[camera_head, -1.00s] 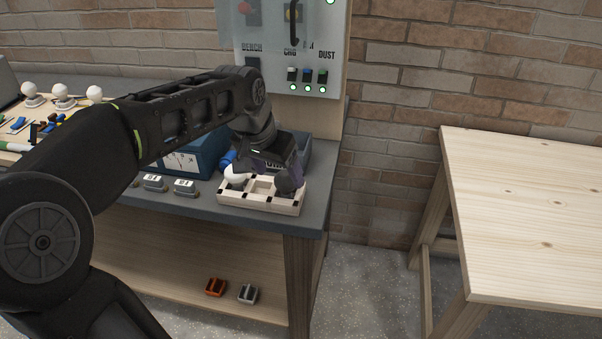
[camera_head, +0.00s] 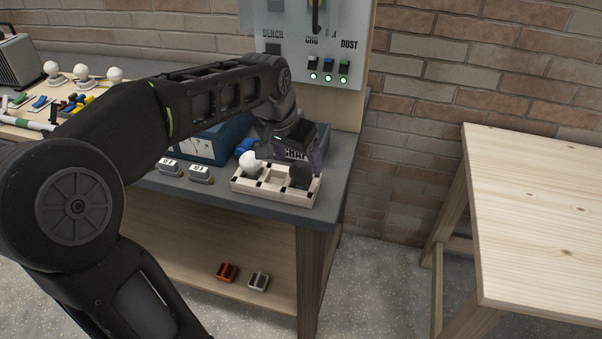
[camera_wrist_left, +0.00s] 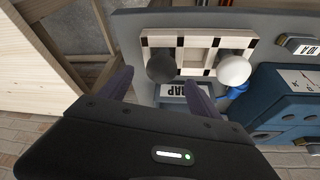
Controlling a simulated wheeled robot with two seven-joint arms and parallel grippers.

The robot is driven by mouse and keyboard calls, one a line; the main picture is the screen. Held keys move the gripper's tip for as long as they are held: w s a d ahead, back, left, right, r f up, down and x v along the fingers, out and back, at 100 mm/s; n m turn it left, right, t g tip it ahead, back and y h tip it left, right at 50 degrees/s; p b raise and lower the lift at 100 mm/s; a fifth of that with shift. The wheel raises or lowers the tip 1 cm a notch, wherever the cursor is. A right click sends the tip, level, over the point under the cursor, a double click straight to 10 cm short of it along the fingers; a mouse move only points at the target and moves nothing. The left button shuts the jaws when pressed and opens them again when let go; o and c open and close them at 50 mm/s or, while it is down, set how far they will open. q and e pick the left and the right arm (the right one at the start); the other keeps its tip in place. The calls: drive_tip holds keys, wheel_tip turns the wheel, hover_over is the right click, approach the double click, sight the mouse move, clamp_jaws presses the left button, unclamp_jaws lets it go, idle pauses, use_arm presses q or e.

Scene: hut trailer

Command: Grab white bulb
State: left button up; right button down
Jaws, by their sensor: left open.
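A white bulb (camera_head: 250,161) stands in the left end of a pale wooden holder (camera_head: 272,198) on the grey bench. A dark bulb (camera_head: 300,176) stands in its right end, with an empty slot between. My left gripper (camera_head: 288,160) is open and empty, low behind the holder. In the left wrist view, the dark bulb (camera_wrist_left: 161,67) shows between the spread fingers of the left gripper (camera_wrist_left: 159,80). The white bulb (camera_wrist_left: 234,70) is right of the right finger there, outside the jaws. My right gripper is not in view.
A scrap bin (camera_head: 322,146) and a blue meter box (camera_head: 203,148) stand close behind. Several white bulbs, one here (camera_head: 115,75), stand at the back left. Small labelled blocks (camera_head: 201,174) lie left of the holder. A bare wooden table (camera_head: 540,220) is at right.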

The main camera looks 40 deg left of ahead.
sight(300, 164)
use_arm(q)
drive_tip(key=shift+p+x, duration=0.35)
drive_tip(key=shift+x, duration=2.25)
drive_tip(key=c, duration=1.4)
drive_tip(key=shift+c, duration=0.2)
drive_tip(key=shift+r, duration=0.15)
wheel_tip(300, 164, up, 10)
drive_tip(key=shift+f, duration=0.1)
